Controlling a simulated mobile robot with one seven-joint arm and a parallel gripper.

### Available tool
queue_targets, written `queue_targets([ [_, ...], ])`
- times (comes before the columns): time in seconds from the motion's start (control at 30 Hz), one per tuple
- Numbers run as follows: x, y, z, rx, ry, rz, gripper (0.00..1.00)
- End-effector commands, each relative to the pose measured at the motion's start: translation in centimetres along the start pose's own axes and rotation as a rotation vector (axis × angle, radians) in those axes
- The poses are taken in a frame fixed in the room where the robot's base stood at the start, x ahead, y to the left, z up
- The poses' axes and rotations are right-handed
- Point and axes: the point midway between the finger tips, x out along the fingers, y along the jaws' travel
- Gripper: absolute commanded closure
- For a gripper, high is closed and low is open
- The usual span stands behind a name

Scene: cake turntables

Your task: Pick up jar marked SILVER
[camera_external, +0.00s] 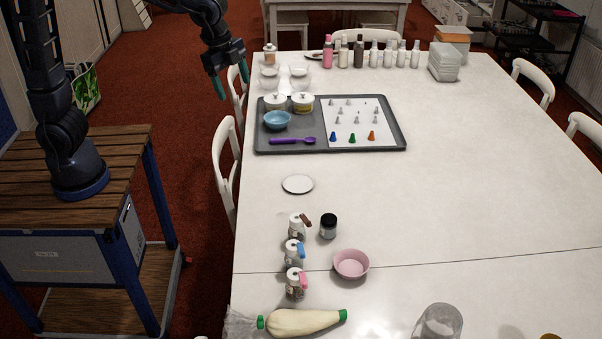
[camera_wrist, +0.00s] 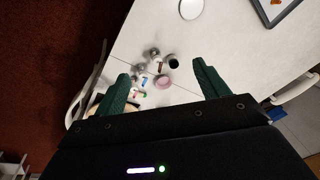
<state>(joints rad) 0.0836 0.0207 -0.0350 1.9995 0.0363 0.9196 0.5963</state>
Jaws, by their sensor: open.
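No label reading SILVER is legible in either view. Three small white-topped jars stand in a row near the table's left edge: one with a brown tag (camera_external: 297,227), one with a blue tag (camera_external: 293,253) and one with a pink tag (camera_external: 296,284). A black-lidded jar (camera_external: 328,227) stands right of the brown-tagged one; its dark lid also shows in the wrist view (camera_wrist: 173,61). My gripper (camera_external: 231,79) is open and empty, high beside the table's far left part, well away from these jars. Its green fingers frame them in the wrist view (camera_wrist: 161,70).
A pink bowl (camera_external: 351,264), a white plate (camera_external: 298,184) and a piping bag (camera_external: 305,321) lie near the jars. A grey tray (camera_external: 390,142) holds pots, a blue bowl and nozzles. Bottles (camera_external: 359,51) line the back. The table's right side is mostly clear.

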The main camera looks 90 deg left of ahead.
Motion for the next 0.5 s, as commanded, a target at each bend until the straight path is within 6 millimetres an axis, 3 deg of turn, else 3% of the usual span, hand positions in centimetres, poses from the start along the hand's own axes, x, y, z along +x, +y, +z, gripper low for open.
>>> queue_targets([
  [0.1,2.7,-1.2,-3.0,0.074,-0.017,0.016,0.27],
  [0.5,12.9,-3.8,-11.6,0.323,-0.055,0.072,0.27],
])
